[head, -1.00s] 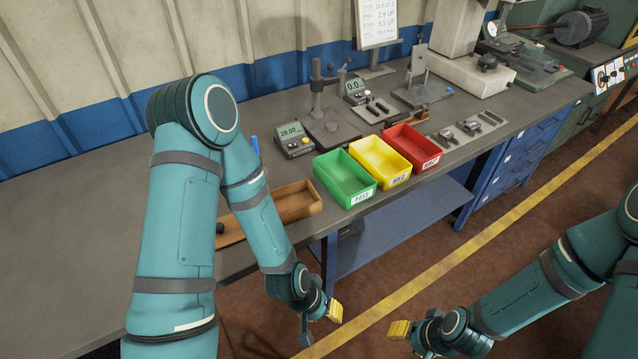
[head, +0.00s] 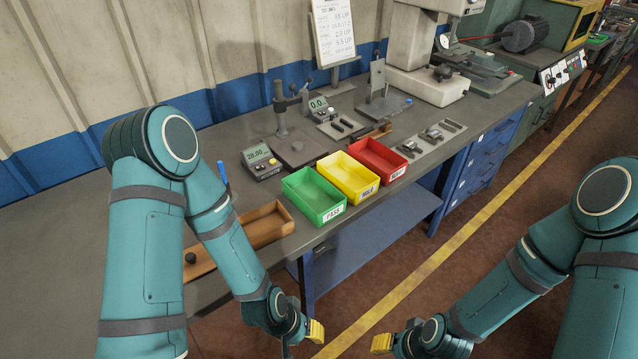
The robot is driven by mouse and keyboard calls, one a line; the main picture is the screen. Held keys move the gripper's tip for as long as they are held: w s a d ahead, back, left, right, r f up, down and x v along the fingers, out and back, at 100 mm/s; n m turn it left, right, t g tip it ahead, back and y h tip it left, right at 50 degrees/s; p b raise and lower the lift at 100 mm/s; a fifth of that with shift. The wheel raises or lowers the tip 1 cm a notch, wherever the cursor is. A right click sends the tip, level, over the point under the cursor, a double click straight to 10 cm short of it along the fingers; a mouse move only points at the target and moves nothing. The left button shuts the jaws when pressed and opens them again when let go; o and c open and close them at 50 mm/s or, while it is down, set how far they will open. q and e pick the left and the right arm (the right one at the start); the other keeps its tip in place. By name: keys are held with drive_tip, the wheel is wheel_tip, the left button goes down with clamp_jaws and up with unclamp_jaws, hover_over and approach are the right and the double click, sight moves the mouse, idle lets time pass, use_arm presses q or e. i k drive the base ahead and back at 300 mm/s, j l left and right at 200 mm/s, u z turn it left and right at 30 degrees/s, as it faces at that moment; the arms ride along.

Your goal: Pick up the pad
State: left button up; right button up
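I cannot make out which item is the pad; no part is clearly recognisable as one. Small dark metal parts (head: 431,136) lie on a grey plate to the right of the bins, too small to identify. A wooden tray (head: 262,226) lies at the bench's front left, partly behind my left arm. My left gripper (head: 302,334) hangs low in front of the bench edge, with a yellow fingertip visible. My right gripper (head: 384,343) is low over the floor to its right, also showing yellow. Neither visibly touches an item. Their finger openings are unclear.
Green (head: 314,197), yellow (head: 347,177) and red (head: 377,158) bins line the bench's front edge. Behind them stand a gauge stand (head: 282,115), digital readouts (head: 261,161) and a chart board (head: 333,30). A heavy white-based machine (head: 428,85) stands farther right. The bench's left is largely bare.

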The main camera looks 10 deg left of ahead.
sight(433, 134)
drive_tip(key=i+l, duration=1.15)
drive_tip(key=l, duration=0.15)
